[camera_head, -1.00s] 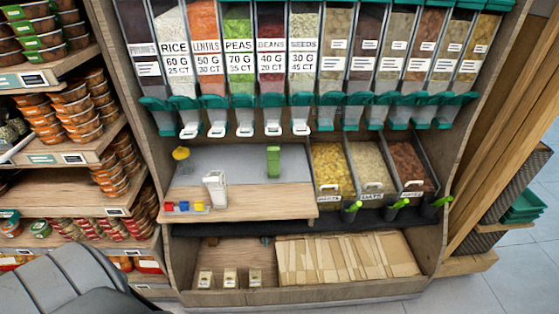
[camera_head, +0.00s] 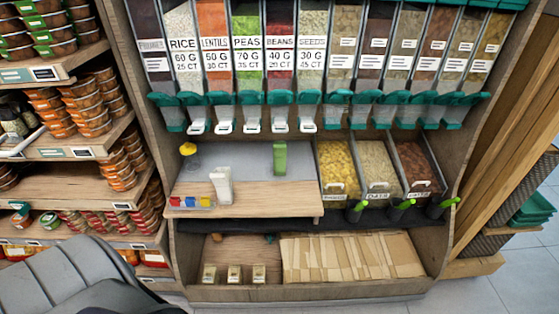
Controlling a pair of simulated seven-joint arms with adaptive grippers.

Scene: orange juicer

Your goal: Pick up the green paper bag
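The green paper bag (camera_head: 280,157) is a small, narrow, upright green shape. It stands on the grey area at the back of the wooden counter (camera_head: 262,201), below the row of dispensers. It is too small to tell whether its top is open. A white upright item (camera_head: 221,187) stands in front and to the left of it. Neither of my grippers is in view, and nothing touches the bag.
Dispensers with white spouts (camera_head: 251,127) hang above the counter. Open bins of dry goods (camera_head: 338,170) adjoin its right side. A yellow item (camera_head: 188,149) and small coloured blocks (camera_head: 190,201) are at its left. Flat brown paper bags (camera_head: 350,258) lie on the shelf below.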

